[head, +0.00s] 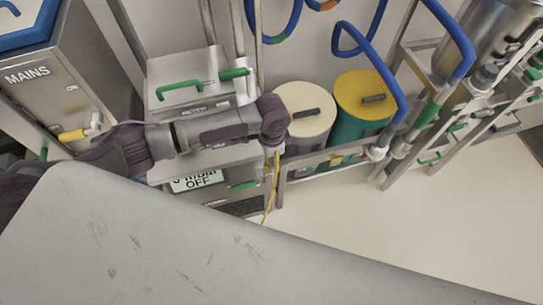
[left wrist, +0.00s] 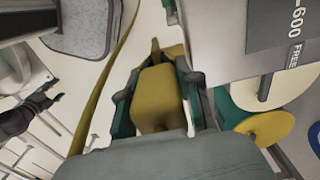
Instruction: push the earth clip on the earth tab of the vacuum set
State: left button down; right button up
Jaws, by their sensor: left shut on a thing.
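My left gripper (head: 273,150) points down at the end of the arm, beside the canister with the cream lid. In the left wrist view its two dark green fingers (left wrist: 156,72) are closed on the sides of a yellow block, the earth clip (left wrist: 157,98). A yellow cable hangs below the gripper in the head view (head: 271,187) and also shows in the left wrist view (left wrist: 107,75). The vacuum set appears to be the canisters with the cream lid (head: 303,97) and the yellow lid (head: 362,94). I cannot make out the earth tab.
A steel cabinet marked MAINS (head: 60,92) stands at the left. A steel unit with green handles (head: 170,75) is behind my left arm. Blue hoses (head: 386,65) loop above the canisters. A scratched grey surface (head: 190,240) fills the front. Pale floor (head: 400,215) is clear at the right.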

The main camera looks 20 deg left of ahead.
pick_arm(q)
jog(key=shift+f, duration=0.65)
dwell(0.3)
jog(key=shift+s, duration=0.1)
dwell(0.4)
jog(key=c, duration=0.7)
grip_release()
jog(key=shift+f, duration=0.1)
jog(key=shift+r, duration=0.4)
notch_tip(320, 180, up, 11)
jog(key=shift+r, duration=0.15)
